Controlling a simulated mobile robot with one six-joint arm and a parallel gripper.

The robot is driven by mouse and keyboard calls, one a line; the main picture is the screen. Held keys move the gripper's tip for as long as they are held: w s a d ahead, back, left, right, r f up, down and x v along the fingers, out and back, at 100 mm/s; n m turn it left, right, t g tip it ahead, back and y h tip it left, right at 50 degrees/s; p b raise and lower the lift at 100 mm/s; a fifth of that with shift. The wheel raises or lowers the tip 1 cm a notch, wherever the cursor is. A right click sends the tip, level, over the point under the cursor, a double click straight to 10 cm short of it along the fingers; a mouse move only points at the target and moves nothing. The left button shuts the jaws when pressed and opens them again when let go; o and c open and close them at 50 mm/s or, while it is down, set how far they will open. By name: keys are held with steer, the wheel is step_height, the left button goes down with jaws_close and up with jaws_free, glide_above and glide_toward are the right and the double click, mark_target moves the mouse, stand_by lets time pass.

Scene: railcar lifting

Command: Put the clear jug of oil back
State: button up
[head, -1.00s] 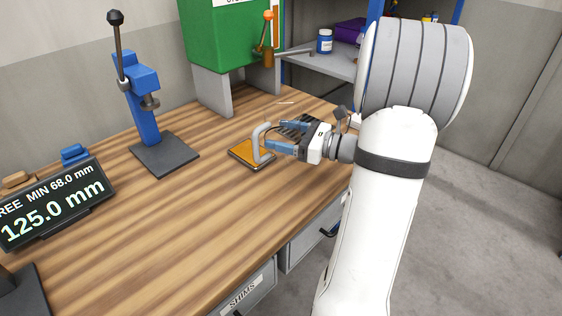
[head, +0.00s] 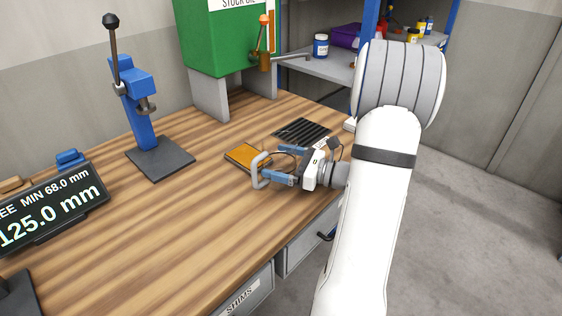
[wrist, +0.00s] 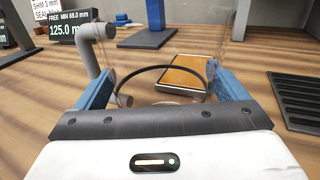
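The clear jug (wrist: 160,75) is see-through, with a grey handle and a thin dark ring. In the head view mostly its grey handle (head: 256,172) shows. My gripper (head: 284,165) has its two blue fingers on opposite sides of the jug, and it looks shut on it. The handle is on the left in the wrist view. The jug is low over the bench, in front of the orange pad; I cannot tell whether its base touches the wood. I see no clear oil level in it.
The orange pad (head: 240,157) lies flat on the wooden bench (head: 150,220). A black slotted grate (head: 302,130) lies behind my gripper. A green stock oil tank (head: 225,45) with a tap stands at the back. A blue press (head: 140,110) stands left. The bench middle is clear.

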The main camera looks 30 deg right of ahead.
steer(key=shift+o, duration=0.5)
steer(key=shift+s+d, duration=0.1)
steer(key=v, duration=1.1)
steer(key=shift+s+d, duration=0.25)
steer(key=shift+s, duration=0.05)
